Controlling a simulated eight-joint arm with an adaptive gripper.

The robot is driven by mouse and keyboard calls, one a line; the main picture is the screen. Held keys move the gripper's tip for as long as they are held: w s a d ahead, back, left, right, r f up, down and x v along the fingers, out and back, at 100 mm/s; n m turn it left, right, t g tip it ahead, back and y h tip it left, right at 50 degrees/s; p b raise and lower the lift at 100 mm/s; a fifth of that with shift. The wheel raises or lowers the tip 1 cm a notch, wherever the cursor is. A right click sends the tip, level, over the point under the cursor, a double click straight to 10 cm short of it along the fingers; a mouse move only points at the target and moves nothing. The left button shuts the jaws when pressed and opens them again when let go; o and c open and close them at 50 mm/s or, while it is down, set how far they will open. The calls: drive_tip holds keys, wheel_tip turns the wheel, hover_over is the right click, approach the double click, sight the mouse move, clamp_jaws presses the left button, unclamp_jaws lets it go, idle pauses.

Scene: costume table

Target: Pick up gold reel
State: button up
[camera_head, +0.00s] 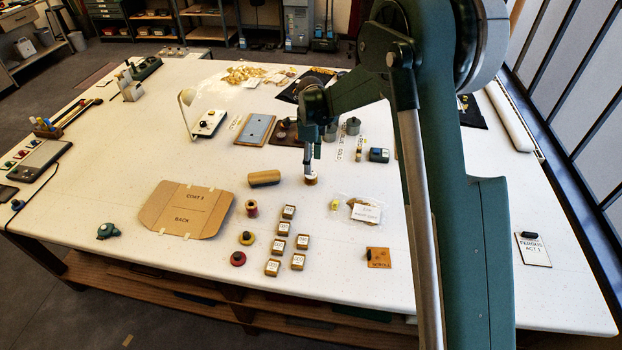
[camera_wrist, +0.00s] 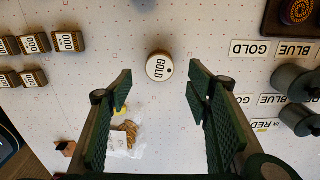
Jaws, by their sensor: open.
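The gold reel (camera_wrist: 159,67) shows in the wrist view as a round white top lettered GOLD, standing on the white table. It lies a little past my fingertips, in line with the gap between them. My gripper (camera_wrist: 158,88) is open and empty, with one green finger at each side. In the head view the reel (camera_head: 311,180) shows just under my gripper (camera_head: 310,165), partly hidden by it. I cannot tell the exact height of the fingertips above the reel.
A tan cylinder (camera_head: 264,178) lies left of the reel. Several small labelled boxes (camera_head: 289,211) stand nearer the front. A clear bag (camera_head: 360,210) lies front right. Grey cylindrical pots (camera_wrist: 293,80) and word labels (camera_wrist: 250,48) stand to the right in the wrist view. Bare table surrounds the reel.

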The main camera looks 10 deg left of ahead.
sight(311, 178)
drive_tip(key=shift+f, duration=1.25)
drive_tip(key=shift+d+f+p, duration=0.1)
drive_tip(key=shift+f+p, duration=0.45)
drive_tip(key=shift+f, duration=2.05)
drive_tip(key=c, duration=1)
